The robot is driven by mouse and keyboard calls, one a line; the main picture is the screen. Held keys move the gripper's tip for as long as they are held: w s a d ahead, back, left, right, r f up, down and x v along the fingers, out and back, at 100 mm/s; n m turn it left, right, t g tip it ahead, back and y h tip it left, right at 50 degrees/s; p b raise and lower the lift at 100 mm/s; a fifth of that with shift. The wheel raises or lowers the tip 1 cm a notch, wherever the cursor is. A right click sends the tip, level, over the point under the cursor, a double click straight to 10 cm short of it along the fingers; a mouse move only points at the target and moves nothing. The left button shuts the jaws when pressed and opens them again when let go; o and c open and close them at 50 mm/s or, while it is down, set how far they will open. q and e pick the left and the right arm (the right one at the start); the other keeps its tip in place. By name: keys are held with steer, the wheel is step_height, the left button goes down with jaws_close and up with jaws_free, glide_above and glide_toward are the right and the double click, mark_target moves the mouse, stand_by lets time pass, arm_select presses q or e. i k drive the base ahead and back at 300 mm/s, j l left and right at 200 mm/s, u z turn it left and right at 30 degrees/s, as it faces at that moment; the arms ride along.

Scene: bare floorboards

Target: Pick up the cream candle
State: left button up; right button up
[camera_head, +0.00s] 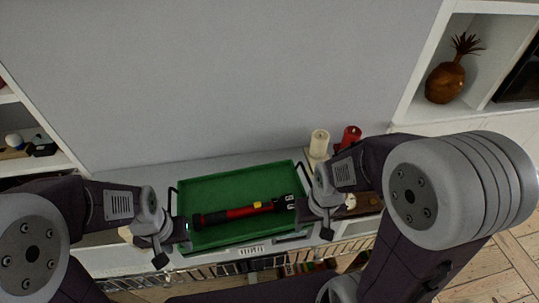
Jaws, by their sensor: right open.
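The cream candle (319,143) stands upright at the back of the white surface, just right of the green tray, beside a red candle (351,137). Its base is close to my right arm. My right gripper (289,203) is open over the tray's right side, at the right end of a red and black flashlight (240,212), in front of and left of the candle. I cannot tell whether it touches the flashlight. My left gripper (187,229) is at the tray's left edge, near the flashlight's other end; its jaws are too small to read.
The green tray (230,182) with dark handles fills the middle of the surface. A brown wooden item (369,204) and a small pale item (350,201) lie right of my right gripper. A shelf with a pineapple-shaped ornament (446,80) stands at right. A grey wall rises behind.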

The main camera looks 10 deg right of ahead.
mark_target(124, 231)
steer(key=u, duration=1.4)
steer(key=z, duration=2.7)
steer(key=u, duration=2.7)
steer(key=i+j+z, duration=0.1)
steer(key=j, duration=0.25)
steer(key=i+j+z, duration=0.1)
steer(key=j, duration=0.25)
steer(key=i+j+z, duration=0.1)
steer(key=j, duration=0.25)
